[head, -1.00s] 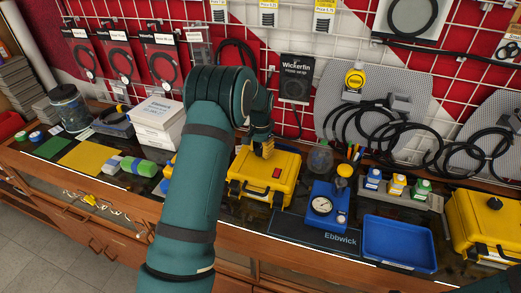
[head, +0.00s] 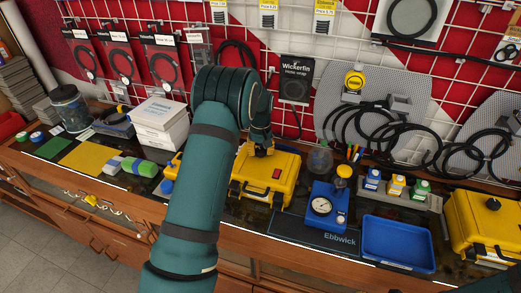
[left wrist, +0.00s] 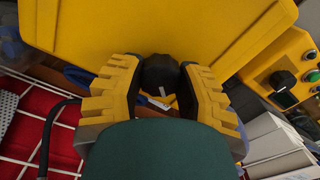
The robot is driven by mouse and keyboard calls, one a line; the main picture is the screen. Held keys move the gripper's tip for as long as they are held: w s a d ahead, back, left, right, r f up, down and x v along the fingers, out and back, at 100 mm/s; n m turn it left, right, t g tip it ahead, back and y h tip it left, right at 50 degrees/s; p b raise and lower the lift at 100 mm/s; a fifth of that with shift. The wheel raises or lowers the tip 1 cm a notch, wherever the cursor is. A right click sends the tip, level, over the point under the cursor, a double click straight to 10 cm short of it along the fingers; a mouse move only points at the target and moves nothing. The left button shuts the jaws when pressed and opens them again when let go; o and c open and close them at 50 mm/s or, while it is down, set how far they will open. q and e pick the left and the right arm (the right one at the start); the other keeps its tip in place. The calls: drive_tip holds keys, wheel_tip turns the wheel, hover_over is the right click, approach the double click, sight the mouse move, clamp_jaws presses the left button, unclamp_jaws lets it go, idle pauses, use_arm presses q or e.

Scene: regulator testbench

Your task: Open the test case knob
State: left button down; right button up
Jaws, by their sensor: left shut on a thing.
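The yellow test case (head: 262,186) stands on the counter near the middle of the head view, with a red switch on its top. My left gripper (head: 258,148) reaches down onto the back of its top. In the left wrist view, its two yellow fingers (left wrist: 160,88) are shut on a black knob (left wrist: 159,72), one finger on each side. The yellow case surface (left wrist: 150,28) fills the area beyond the knob. In the head view my arm and gripper hide the knob.
A blue gauge unit (head: 326,205) stands right of the case, beside a blue tray (head: 399,244). Another yellow case (head: 480,226) with a black knob is at the far right. White boxes (head: 160,124) stand left of my arm. A yellow panel with buttons (left wrist: 287,72) shows in the left wrist view.

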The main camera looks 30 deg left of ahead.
sight(260, 150)
use_arm(q)
drive_tip(key=n, duration=0.4)
drive_tip(key=shift+n+p, duration=0.3)
drive_tip(key=shift+p, duration=0.05)
drive_tip(key=shift+n+p, duration=0.35)
drive_tip(key=shift+n, duration=1.65)
drive_tip(key=c, duration=0.5)
unclamp_jaws()
wheel_tip(260, 150, up, 12)
